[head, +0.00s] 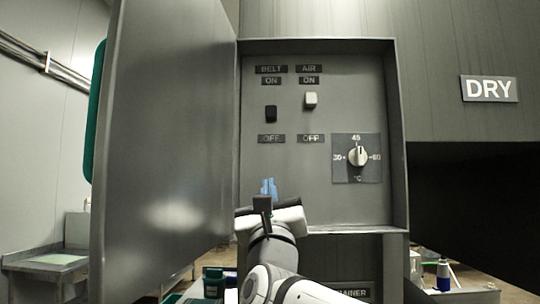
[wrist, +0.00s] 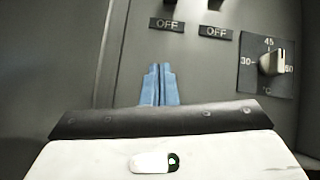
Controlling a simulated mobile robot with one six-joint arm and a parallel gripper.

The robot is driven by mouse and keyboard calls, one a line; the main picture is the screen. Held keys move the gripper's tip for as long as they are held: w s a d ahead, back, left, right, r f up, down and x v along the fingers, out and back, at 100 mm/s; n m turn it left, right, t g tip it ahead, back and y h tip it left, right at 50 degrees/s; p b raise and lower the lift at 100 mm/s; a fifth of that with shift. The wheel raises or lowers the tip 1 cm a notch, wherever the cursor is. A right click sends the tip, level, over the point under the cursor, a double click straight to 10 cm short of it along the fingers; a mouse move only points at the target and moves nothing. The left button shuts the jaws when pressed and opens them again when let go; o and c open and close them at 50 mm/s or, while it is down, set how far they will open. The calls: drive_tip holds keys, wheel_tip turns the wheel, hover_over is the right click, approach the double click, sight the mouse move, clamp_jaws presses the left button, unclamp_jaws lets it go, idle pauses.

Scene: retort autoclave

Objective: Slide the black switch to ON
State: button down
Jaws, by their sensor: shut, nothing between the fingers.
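The black switch (head: 270,114) is on the grey control panel (head: 350,90), under the BELT and ON labels and above an OFF label. It sits about midway between ON and OFF. In the wrist view only its lower end (wrist: 171,3) shows at the top edge. My gripper (head: 268,186) has blue fingers, pressed together with nothing between them. It is below the black switch and below the OFF label, apart from the switch. In the wrist view the blue fingertips (wrist: 159,68) point up toward the left OFF label (wrist: 167,24).
A white switch (head: 311,100) under AIR stands right of the black one, nearer its ON label. A temperature dial (head: 358,155) is at lower right. The open cabinet door (head: 165,150) stands at left, and the box rim (head: 400,130) bounds the right.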

drive_tip(key=m, duration=0.1)
drive_tip(key=r+m+h, duration=0.1)
drive_tip(key=m+t+h, duration=0.1)
drive_tip(key=m, duration=0.1)
drive_tip(key=shift+s+r, duration=0.25)
drive_tip(key=shift+r, duration=0.1)
drive_tip(key=p, duration=0.5)
approach(272, 120)
drive_tip(key=w, duration=0.4)
drive_tip(key=r+p, duration=0.2)
drive_tip(key=r, duration=0.1)
drive_tip(key=shift+w+r, duration=0.1)
drive_tip(key=shift+w, duration=0.15)
drive_tip(key=shift+r, duration=0.4)
